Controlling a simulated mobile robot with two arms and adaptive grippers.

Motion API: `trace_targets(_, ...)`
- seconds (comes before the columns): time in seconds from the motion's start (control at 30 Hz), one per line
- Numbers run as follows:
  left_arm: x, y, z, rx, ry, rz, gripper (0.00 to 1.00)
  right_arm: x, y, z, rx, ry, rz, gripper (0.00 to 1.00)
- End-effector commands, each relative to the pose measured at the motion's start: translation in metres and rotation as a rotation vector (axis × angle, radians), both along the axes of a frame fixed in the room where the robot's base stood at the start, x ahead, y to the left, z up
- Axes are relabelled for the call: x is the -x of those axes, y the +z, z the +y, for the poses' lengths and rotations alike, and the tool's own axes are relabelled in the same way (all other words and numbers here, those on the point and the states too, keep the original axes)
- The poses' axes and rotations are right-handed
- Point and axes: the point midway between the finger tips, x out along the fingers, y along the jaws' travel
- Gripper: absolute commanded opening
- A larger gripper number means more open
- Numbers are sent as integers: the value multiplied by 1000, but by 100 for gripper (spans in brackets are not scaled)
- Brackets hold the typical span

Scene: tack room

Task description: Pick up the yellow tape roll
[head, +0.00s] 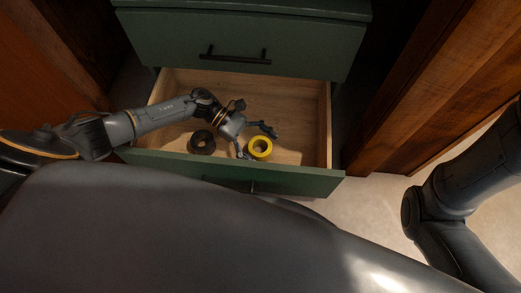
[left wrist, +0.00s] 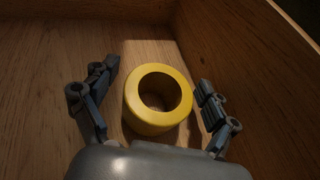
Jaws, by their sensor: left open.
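The yellow tape roll (head: 260,148) lies flat in the open wooden drawer (head: 300,100), near its front wall. In the left wrist view the yellow tape roll (left wrist: 158,122) sits between the two spread fingers, with its hole facing up. My left gripper (head: 256,142) is open and reaches down into the drawer around the roll; it also shows in the left wrist view (left wrist: 158,98). A gap shows between each finger and the roll. My right gripper is out of view; only part of my right arm shows at the right.
A dark tape roll (head: 202,142) lies in the drawer left of the yellow one. The drawer's green front (head: 310,183) and wooden side walls surround the space. A closed green drawer (head: 240,40) is above. Wooden panels stand at both sides.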

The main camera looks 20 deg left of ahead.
Motion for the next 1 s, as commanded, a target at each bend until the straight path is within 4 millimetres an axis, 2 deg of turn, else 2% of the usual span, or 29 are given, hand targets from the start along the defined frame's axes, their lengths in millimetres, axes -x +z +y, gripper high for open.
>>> trace_targets(0.03, 3, -7, -8, 2, -3, -2, 86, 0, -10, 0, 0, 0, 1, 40)
trace_targets(0.2, 4, -11, -23, 0, -1, -1, 86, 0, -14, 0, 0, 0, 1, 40)
trace_targets(0.47, 4, -10, -25, 0, 1, 1, 84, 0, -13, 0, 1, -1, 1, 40)
trace_targets(0.73, 4, -10, -25, 0, 2, 1, 29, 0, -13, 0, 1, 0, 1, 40)
trace_targets(0.8, 4, -10, -25, 0, 2, 1, 24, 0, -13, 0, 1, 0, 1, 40)
trace_targets(1.0, 4, -10, -25, 0, 2, 1, 22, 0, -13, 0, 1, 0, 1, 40)
